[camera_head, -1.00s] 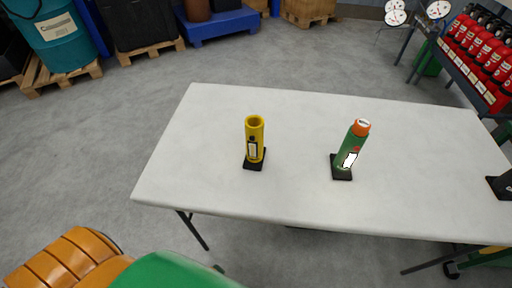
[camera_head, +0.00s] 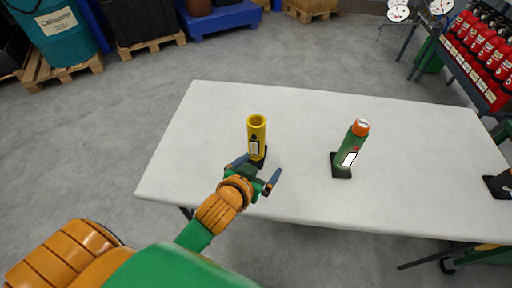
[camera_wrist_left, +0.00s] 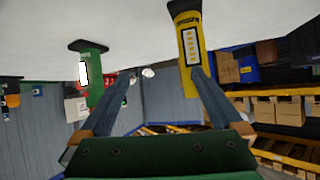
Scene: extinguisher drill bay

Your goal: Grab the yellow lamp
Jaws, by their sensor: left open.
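The yellow lamp (camera_head: 257,134) stands upright on a black base at the left part of the white table (camera_head: 300,112). My left gripper (camera_head: 259,172) is open just in front of it, at the near side of the table, and partly hides its base. In the left wrist view, which looks upside down, the lamp (camera_wrist_left: 187,48) is ahead near the right finger. The left gripper's fingers (camera_wrist_left: 163,90) are spread with nothing held between them. I cannot tell whether a finger touches the lamp. My right gripper is not seen.
A green bottle with an orange cap (camera_head: 353,145) stands on a black base to the right of the lamp. A dark object (camera_head: 498,186) sits at the table's right edge. Red extinguishers (camera_head: 482,52) fill a rack at upper right. The table between lamp and bottle is clear.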

